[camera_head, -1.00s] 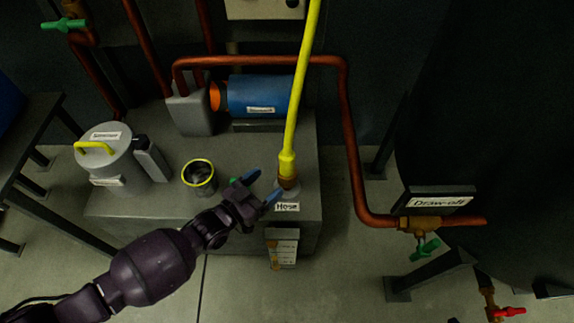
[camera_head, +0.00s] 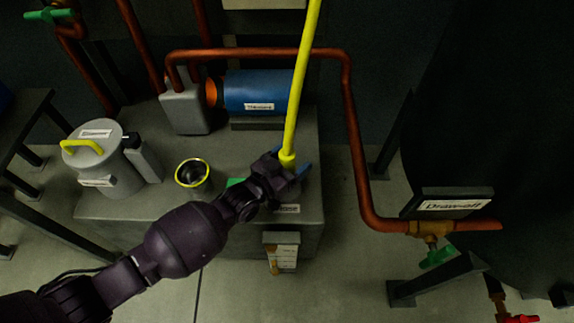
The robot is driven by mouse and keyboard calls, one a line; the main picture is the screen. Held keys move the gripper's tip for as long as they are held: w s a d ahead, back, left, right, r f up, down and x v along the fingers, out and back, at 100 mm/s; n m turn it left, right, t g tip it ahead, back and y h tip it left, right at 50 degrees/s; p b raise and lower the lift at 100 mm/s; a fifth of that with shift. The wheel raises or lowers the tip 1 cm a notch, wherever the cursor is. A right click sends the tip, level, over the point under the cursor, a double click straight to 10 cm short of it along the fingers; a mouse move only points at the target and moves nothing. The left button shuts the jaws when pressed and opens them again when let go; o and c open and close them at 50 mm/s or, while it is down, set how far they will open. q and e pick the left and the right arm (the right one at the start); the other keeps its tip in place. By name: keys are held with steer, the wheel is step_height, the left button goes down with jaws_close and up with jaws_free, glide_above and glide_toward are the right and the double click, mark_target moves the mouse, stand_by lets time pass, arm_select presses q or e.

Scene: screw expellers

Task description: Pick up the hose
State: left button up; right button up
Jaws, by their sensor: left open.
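The hose (camera_head: 299,85) is a yellow tube that rises from a fitting on the grey block and leaves the top of the view. Its lower end carries a wider yellow collar (camera_head: 288,159). My left gripper (camera_head: 291,165) is open at this collar, with one blue fingertip behind it to the left and the other to its right. The gripper hides the fitting below the collar. I cannot tell whether the fingers touch the hose. The Hose label (camera_head: 288,209) is partly covered by the gripper. My right gripper is not in view.
On the grey block (camera_head: 130,207) stand a lidded canister (camera_head: 105,165) with a yellow handle, a yellow-rimmed cup (camera_head: 193,175) and a blue motor (camera_head: 255,92). A copper pipe (camera_head: 354,150) runs down to the right of the hose, to the Draw-off valve (camera_head: 428,228).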

arm_select(q)
steer(key=c, duration=1.2)
steer(key=shift+r, duration=0.1)
